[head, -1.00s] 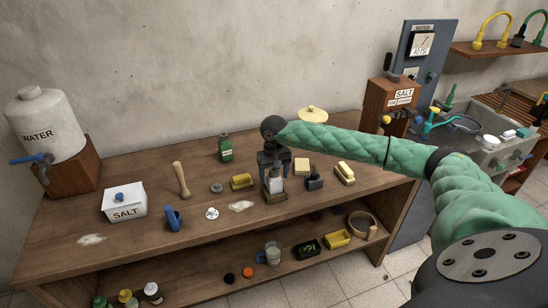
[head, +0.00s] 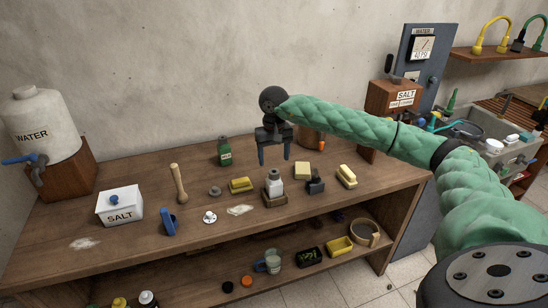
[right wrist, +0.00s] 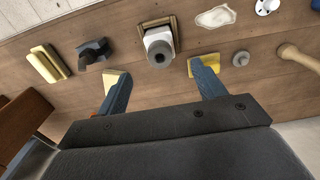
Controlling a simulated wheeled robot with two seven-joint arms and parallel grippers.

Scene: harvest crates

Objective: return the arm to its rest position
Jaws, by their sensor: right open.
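My right gripper (head: 273,152) is open and empty above the workbench, its two blue-grey fingers pointing down and spread apart. Its fingers also show in the right wrist view (right wrist: 160,88). A white shaker with a grey top (head: 274,183) stands upright in a small wooden holder (head: 275,200), below and apart from the fingers. The shaker also shows in the right wrist view (right wrist: 159,46), just beyond the fingertips. My right arm, in a green quilted sleeve, reaches in from the right. My left gripper does not show.
Near the gripper stand a green bottle (head: 224,152), yellow blocks (head: 302,171), a dark stamp-like object (head: 315,183) and a brown pot (head: 312,139). A white salt box (head: 120,205), pestle (head: 179,184) and water tank (head: 43,125) are at left. The wall is behind the bench (head: 75,218).

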